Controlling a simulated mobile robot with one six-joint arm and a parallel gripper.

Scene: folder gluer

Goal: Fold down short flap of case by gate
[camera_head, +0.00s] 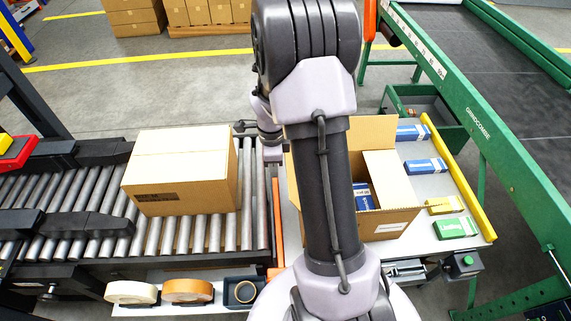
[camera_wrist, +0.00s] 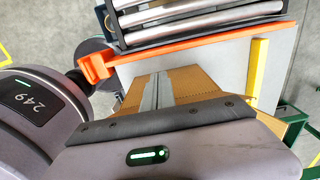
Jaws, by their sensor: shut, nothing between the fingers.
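The open brown case (camera_head: 395,226) stands on the light packing table, right of the orange gate bar (camera_head: 277,210). My arm crosses in front of it and hides its left and middle part. A flap (camera_head: 390,178) on its right side and a raised flap at its back (camera_head: 388,130) show. Blue boxes (camera_head: 361,195) are visible inside. In the wrist view, my gripper (camera_wrist: 159,80) is shut and empty, with brown cardboard (camera_wrist: 192,84) of the case close behind its fingers. I cannot tell whether they touch. The orange bar also shows there (camera_wrist: 190,54).
A closed case (camera_head: 180,178) sits on the roller conveyor (camera_head: 200,232) at left. Blue, yellow and green packs (camera_head: 455,228) lie along the table's right side, inside a yellow rail (camera_head: 462,180). Tape rolls (camera_head: 188,290) stand in front. A green-framed conveyor (camera_head: 470,110) runs at right.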

